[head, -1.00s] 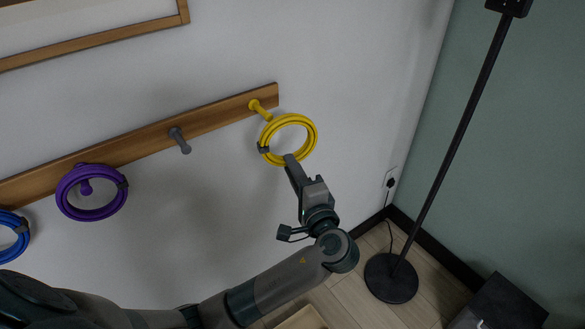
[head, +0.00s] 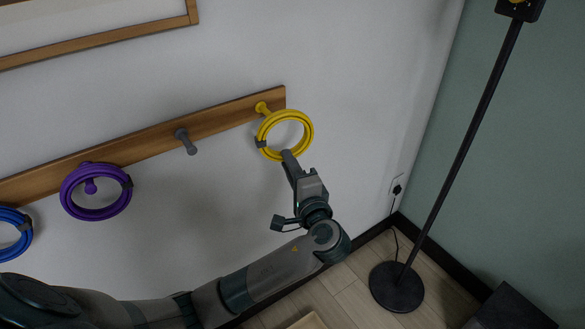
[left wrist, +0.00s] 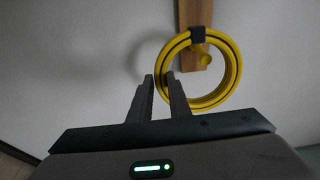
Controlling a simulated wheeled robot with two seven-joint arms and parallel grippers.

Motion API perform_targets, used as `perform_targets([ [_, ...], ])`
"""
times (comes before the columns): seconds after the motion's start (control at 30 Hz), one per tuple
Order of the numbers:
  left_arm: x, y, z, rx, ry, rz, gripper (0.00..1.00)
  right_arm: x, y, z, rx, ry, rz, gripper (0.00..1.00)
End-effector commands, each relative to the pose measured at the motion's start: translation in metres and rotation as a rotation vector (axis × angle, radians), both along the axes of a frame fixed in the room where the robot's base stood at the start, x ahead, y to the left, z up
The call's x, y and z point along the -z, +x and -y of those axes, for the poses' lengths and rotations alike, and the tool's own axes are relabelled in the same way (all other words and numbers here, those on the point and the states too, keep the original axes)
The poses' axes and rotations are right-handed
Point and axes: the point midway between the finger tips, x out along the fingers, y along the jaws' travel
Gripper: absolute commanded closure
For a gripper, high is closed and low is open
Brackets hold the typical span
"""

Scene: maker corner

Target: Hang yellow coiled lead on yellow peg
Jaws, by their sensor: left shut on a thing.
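The yellow coiled lead (head: 307,128) is a ring with a dark clip, close in front of the wall rail's right end. My left gripper (head: 288,154) is shut on its lower edge in the head view. The yellow peg (head: 262,107) sticks out of the rail; its outer end is hidden behind the ring's upper left there. In the left wrist view, the coil (left wrist: 236,75) frames the peg's end (left wrist: 204,60), below the clip. I cannot tell whether the peg passes through the ring. The gripper's fingers (left wrist: 160,82) meet the coil's left side. My right gripper is out of view.
The wooden rail (head: 225,116) also bears a bare grey peg (head: 186,142), a purple coil (head: 72,205) on a purple peg, and a blue coil (head: 8,214) at the far left. A black floor stand (head: 455,160) rises at the right. The wall below the rail is clear.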

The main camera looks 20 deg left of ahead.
Motion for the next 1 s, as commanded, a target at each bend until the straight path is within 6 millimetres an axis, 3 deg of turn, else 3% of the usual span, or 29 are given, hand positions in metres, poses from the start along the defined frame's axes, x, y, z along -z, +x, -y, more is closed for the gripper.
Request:
perform_targets([
  [1.0, 0.004, 0.025, -0.044, -0.001, 0.002, 0.001, 1.00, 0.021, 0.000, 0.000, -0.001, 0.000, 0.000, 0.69],
])
